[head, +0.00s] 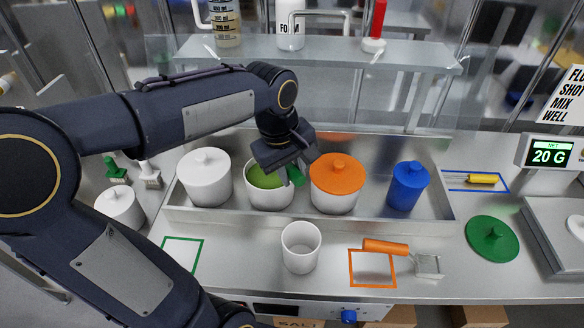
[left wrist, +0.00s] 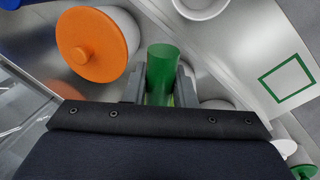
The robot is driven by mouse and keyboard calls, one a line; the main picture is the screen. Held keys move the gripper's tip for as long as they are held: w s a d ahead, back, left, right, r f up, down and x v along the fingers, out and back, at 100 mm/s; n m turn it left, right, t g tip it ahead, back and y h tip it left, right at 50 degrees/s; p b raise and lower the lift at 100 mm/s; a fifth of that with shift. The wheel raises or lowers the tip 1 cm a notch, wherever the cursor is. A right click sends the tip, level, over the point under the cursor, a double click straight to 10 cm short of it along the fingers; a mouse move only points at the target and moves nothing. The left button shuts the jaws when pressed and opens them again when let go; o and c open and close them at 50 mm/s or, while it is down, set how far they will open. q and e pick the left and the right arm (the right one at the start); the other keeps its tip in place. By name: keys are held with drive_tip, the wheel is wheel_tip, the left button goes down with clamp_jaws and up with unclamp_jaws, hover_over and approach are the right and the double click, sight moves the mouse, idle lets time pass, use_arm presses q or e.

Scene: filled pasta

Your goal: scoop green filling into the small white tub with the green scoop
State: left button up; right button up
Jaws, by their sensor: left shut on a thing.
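My left gripper (head: 292,168) is shut on the green scoop (head: 297,176), over the right side of the open white container (head: 268,197) of green filling (head: 264,178). In the left wrist view, the scoop's green handle (left wrist: 163,72) sits between the fingers. The scoop's working end is hidden, so I cannot tell whether it touches or holds filling. The small white tub (head: 301,250) stands upright on the counter in front of the tray and looks empty; part of it shows in the left wrist view (left wrist: 200,8). My right gripper is not in view.
The metal tray (head: 390,222) also holds a white-lidded container (head: 204,180), an orange-lidded container (head: 337,185) and a blue container (head: 408,186). An orange-handled scoop (head: 388,247) lies right of the tub. A green lid (head: 492,238) lies farther right. The green outline (head: 182,252) is empty. A scale display reads 20 G (head: 549,153).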

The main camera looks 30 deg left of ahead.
use_arm(q)
drive_tip(key=shift+f+b, duration=2.5)
drive_tip(key=shift+f, duration=1.05)
drive_tip(key=shift+r, duration=0.1)
wheel_tip(320, 180, up, 10)
drive_tip(key=p, duration=0.8)
drive_tip(key=shift+p, duration=0.35)
